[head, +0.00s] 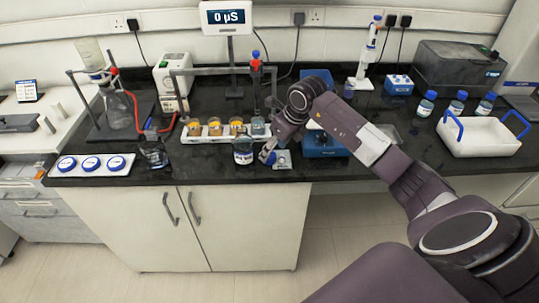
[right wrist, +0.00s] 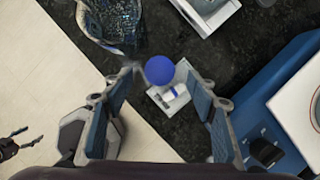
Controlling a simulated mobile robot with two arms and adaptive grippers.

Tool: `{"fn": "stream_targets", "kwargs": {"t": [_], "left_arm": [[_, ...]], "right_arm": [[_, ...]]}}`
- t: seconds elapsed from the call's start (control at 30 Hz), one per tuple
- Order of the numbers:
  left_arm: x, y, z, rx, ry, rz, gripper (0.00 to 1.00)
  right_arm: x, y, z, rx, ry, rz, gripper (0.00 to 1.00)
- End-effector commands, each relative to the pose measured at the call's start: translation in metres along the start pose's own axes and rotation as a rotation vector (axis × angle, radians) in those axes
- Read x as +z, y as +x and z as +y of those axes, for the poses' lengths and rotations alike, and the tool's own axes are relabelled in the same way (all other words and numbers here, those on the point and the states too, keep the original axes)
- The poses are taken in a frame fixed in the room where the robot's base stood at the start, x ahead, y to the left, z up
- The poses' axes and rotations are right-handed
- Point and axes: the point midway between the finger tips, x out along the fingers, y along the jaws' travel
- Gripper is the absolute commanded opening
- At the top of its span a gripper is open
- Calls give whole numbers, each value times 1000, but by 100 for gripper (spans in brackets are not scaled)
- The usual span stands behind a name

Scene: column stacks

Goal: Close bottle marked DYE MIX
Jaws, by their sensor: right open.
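A clear bottle (head: 243,151) with a dark label stands near the counter's front edge in the head view. No blue cap shows on its top, and its lettering is too small to read. My right gripper (head: 267,154) reaches down just to the right of it. In the right wrist view the right gripper (right wrist: 157,72) is open, with a round blue cap (right wrist: 159,70) framed between its fingertips. I cannot tell how far below the fingertips the cap is.
A white rack of beakers (head: 192,138) stands behind the bottle. A blue device (head: 323,150) is close on the right. Blue-capped bottles (head: 426,104) and a white crate (head: 478,148) are far right.

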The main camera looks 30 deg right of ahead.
Motion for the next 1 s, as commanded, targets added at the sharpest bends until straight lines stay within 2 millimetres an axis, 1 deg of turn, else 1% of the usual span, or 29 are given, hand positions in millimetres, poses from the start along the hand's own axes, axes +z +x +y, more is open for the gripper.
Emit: {"fn": "stream_targets", "kwargs": {"t": [0.03, 0.07, 0.1, 0.23, 0.33, 0.6, 0.87, 0.9, 1.0], "left_arm": [[3, -11, 0, 1, 0, -6, 69], [4, -14, 0, 1, 0, -8, 69], [6, -13, 1, 1, 0, -10, 69], [8, -16, 1, 1, 1, -14, 69], [8, -15, 0, 0, 1, -14, 69], [7, -15, 0, 0, 1, -12, 69], [5, -14, -1, -1, 0, -10, 69], [5, -14, -1, -1, 0, -10, 69], [5, -14, -1, -1, 0, -9, 69]], "right_arm": [[2, 4, 2, 6, 2, 4, 53], [2, 9, 2, 5, 3, 4, 53], [2, 16, 2, 5, 3, 3, 53], [2, 29, 1, 2, 1, 1, 53], [1, 32, 0, 0, 0, 0, 53], [1, 32, 0, 0, -1, 0, 53], [1, 31, 0, 0, 0, 0, 24], [1, 31, 0, 0, 0, 0, 23], [1, 31, 0, 0, 0, 0, 23]]}}
